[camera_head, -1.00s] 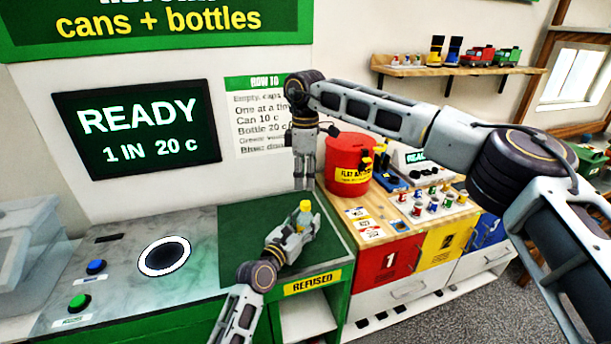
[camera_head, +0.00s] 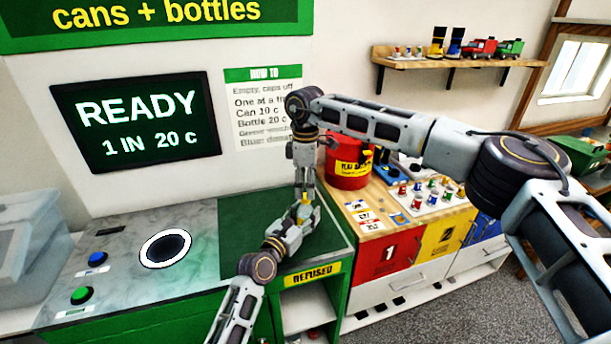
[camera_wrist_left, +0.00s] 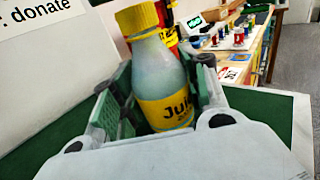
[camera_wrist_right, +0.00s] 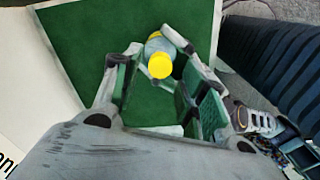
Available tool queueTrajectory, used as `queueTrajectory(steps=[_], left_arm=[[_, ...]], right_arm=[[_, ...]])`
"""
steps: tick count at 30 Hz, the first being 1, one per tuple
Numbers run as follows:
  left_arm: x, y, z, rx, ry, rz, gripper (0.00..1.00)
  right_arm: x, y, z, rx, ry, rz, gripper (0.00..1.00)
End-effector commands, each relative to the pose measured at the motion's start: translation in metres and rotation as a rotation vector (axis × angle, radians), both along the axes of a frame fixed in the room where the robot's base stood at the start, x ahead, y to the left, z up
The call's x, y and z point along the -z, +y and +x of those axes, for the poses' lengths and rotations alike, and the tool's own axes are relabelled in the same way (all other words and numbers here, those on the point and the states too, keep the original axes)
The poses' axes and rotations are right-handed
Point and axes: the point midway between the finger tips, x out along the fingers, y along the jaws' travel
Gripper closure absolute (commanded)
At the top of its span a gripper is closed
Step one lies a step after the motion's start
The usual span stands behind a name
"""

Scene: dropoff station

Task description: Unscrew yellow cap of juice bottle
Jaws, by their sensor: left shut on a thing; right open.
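The juice bottle (camera_wrist_left: 160,85) stands upright with its yellow cap (camera_wrist_left: 137,18) on, over the green mat (camera_head: 240,250). My left gripper (camera_head: 298,222) is shut on the bottle's body, with a finger on each side in the left wrist view. My right gripper (camera_wrist_right: 150,58) is open and points down from above the bottle. In the right wrist view the yellow cap (camera_wrist_right: 160,65) shows between its spread fingers, apparently below them and untouched. In the head view the cap (camera_head: 305,197) is partly hidden by the right gripper.
A grey counter with a round hole (camera_head: 165,248) lies to the left. The wall with a screen (camera_head: 137,122) is behind.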

Motion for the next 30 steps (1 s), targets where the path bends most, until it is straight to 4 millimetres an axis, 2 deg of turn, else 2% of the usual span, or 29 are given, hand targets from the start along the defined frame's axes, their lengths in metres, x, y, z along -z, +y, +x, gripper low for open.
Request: queueTrajectory(steps=[3, 9, 20, 30], left_arm=[[0.000, 0.000, 0.000, 0.000, 0.000, 0.000, 1.00], [0.000, 0.000, 0.000, 0.000, 0.000, 0.000, 1.00], [0.000, 0.000, 0.000, 0.000, 0.000, 0.000, 1.00], [0.000, 0.000, 0.000, 0.000, 0.000, 0.000, 1.00]], right_arm=[[0.013, 0.000, 0.000, 0.000, 0.001, 0.001, 0.57], [0.024, 0.000, 0.000, 0.000, 0.000, 0.000, 0.57], [0.027, 0.000, 0.000, 0.000, 0.000, 0.000, 0.57], [0.026, 0.000, 0.000, 0.000, 0.000, 0.000, 1.00]])
